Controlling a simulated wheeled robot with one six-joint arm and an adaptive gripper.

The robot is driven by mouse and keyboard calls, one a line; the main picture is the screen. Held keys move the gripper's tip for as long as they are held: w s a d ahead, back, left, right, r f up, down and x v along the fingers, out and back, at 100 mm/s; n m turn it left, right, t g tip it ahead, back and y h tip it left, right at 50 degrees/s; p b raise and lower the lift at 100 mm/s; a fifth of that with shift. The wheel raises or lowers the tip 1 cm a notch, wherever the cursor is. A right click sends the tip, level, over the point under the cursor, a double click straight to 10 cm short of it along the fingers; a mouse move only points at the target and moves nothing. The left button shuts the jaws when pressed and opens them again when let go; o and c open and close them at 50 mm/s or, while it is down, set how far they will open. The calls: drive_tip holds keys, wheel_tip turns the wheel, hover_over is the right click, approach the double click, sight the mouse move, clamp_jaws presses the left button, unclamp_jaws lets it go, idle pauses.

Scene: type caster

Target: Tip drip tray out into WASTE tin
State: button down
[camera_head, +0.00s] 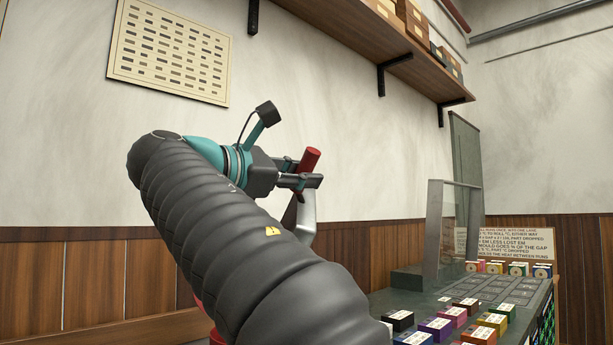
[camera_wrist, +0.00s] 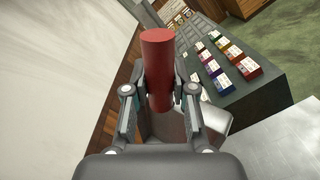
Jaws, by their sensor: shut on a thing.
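My gripper (camera_head: 303,181) is shut on a red handle (camera_head: 312,160), raised in front of the wall. In the wrist view the red handle (camera_wrist: 158,50) stands between the two fingers of my gripper (camera_wrist: 160,92). A bare grey metal part (camera_head: 305,218) shows just below the gripper, and grey metal also shows behind the fingers in the wrist view (camera_wrist: 215,117). It seems joined to the handle, but the gripper hides the join. I cannot tell whether this is the drip tray, or whether it holds anything. No WASTE tin can be made out.
A dark bench (camera_head: 408,279) with rows of coloured boxes (camera_head: 439,328) and a clear upright panel (camera_head: 446,230) stands at the right. A wooden shelf (camera_head: 352,38) on brackets runs above. A chart (camera_head: 170,52) hangs on the wall behind my arm.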

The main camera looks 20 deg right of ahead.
drive_tip(key=s+d+f+m+y, duration=0.1)
drive_tip(key=d+f+m+y, duration=0.1)
drive_tip(key=d+f+y, duration=0.4)
drive_tip(key=s+d+f+m+g+y, duration=0.1)
drive_tip(key=d+f+y, duration=0.4)
drive_tip(key=d+f, duration=0.8)
drive_tip(key=shift+s+d+m+y, duration=0.4)
drive_tip(key=shift+s+d+m, duration=0.2)
drive_tip(key=shift+s+d, duration=0.3)
idle(0.9)
drive_tip(key=shift+w+d, duration=0.1)
drive_tip(key=d+r, duration=0.4)
drive_tip(key=shift+s, duration=0.3)
drive_tip(key=shift+f, duration=0.1)
idle(1.2)
